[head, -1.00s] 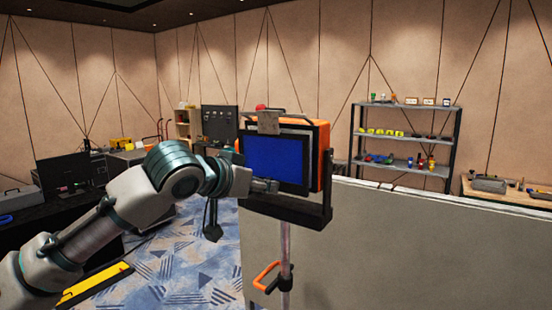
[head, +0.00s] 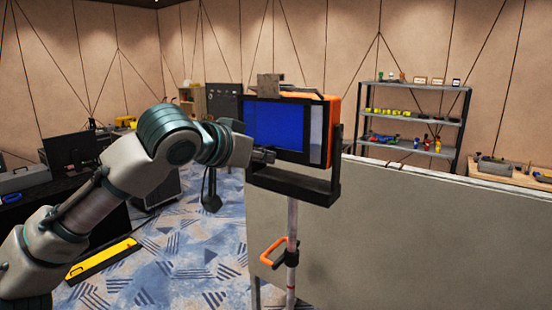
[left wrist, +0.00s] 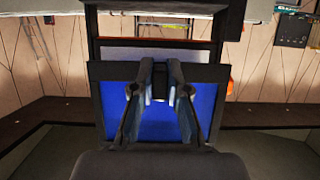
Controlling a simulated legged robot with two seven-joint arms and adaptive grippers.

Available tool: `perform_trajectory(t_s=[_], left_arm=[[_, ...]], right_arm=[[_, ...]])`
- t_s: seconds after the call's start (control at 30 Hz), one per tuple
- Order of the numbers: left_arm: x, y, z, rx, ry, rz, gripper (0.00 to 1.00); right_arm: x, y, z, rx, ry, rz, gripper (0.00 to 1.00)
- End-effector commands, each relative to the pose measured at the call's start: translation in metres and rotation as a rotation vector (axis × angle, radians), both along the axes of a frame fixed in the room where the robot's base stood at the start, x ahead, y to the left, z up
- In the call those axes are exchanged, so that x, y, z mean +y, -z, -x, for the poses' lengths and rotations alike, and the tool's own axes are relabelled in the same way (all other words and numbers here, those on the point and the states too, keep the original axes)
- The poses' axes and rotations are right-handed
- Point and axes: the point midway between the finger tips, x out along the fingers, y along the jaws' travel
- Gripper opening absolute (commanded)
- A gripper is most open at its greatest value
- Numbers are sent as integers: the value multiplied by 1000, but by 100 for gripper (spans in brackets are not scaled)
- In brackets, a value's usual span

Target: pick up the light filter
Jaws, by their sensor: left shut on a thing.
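The light filter (head: 277,125) is a blue panel in a dark frame. It stands upright in front of an orange work light (head: 334,105) on a stand and overlaps its face, leaving a pale strip of the face bare at the right. My left gripper (head: 264,156) is shut on the filter at its lower edge. In the left wrist view, the fingers (left wrist: 160,85) lie in front of the blue panel (left wrist: 160,115), and their exact contact is hard to see. Whether the filter is clear of the light's holder is not clear. My right gripper is not in view.
A grey partition (head: 400,225) stands right behind the light stand (head: 291,240), which has an orange handle (head: 272,251). A shelf (head: 415,119) with small items is at the back right.

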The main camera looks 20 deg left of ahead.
Motion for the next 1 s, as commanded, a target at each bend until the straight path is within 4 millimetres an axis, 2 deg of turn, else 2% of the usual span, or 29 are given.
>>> perform_trajectory(t_s=[0.2,0.3,0.5,0.7,1.0], left_arm=[[14,2,55,-6,2,-1,0],[20,1,82,-5,2,-4,0],[35,0,125,-4,1,-6,0],[48,0,147,-2,1,-2,0],[50,-1,151,-1,0,-3,0]], right_arm=[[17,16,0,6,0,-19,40],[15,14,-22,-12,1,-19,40],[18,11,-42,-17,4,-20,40],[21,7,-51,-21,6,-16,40],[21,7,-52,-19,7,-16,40]])
